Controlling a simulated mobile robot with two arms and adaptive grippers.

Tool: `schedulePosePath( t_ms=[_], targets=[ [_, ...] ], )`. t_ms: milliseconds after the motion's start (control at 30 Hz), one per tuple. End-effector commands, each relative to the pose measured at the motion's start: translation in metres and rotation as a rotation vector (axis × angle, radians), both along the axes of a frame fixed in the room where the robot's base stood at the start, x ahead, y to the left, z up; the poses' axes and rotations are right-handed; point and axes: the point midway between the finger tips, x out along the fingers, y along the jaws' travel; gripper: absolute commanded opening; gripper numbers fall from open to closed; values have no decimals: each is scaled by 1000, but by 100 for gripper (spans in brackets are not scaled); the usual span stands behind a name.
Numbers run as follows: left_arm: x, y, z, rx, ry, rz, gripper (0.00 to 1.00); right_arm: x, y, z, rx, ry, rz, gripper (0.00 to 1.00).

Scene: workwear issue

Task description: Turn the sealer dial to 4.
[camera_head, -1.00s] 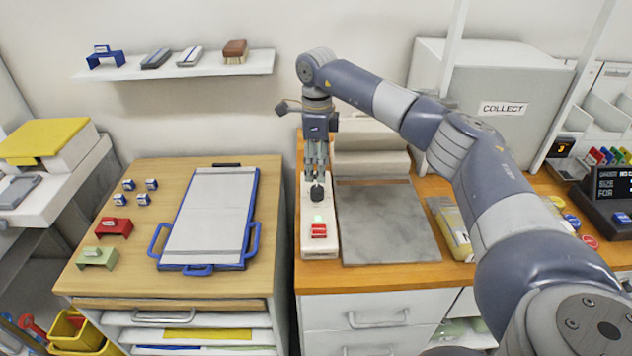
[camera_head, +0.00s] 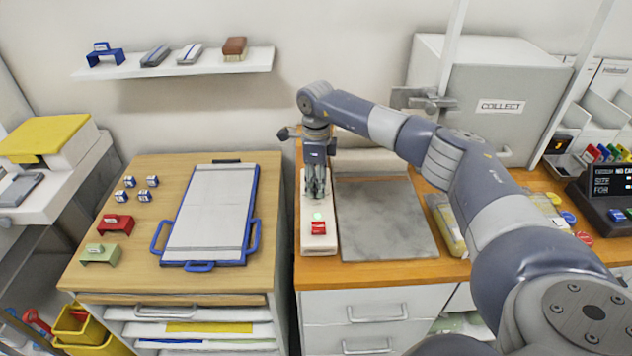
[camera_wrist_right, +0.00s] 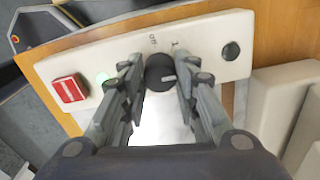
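The sealer is a long white unit (camera_head: 319,244) on the wooden counter, with a red switch (camera_head: 318,228) and a lit green lamp (camera_head: 318,216). Its black round dial (camera_wrist_right: 158,72) shows in the right wrist view, with a pale pointer mark toward the right; "Off" and a "1" are printed behind it. The other markings are hidden. In the head view my gripper hides the dial. My right gripper (camera_head: 316,192) points down over it. In the wrist view its fingers (camera_wrist_right: 159,60) stand on either side of the dial, seemingly with slight gaps. My left gripper is out of view.
A grey plate (camera_head: 385,222) lies right of the sealer. A grey "COLLECT" box (camera_head: 490,85) stands behind. Left, across a gap, a wooden cabinet top (camera_head: 105,265) holds a blue-framed board (camera_head: 208,215). A black round knob (camera_wrist_right: 231,51) sits on the sealer's end.

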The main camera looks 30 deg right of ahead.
Motion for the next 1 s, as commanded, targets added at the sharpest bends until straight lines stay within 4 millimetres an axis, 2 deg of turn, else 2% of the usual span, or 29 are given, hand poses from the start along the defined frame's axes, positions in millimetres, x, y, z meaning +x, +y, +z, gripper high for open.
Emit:
schedulePosePath(
  t_ms=[267,467,1000],
  targets=[
    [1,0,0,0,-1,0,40,0,0,0,1,-1,-15,5],
    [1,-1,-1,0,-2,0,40,0,0,0,1,-1,-88,5],
    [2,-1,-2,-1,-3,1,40,1,0,1,1,-2,-555,5]
  ],
)
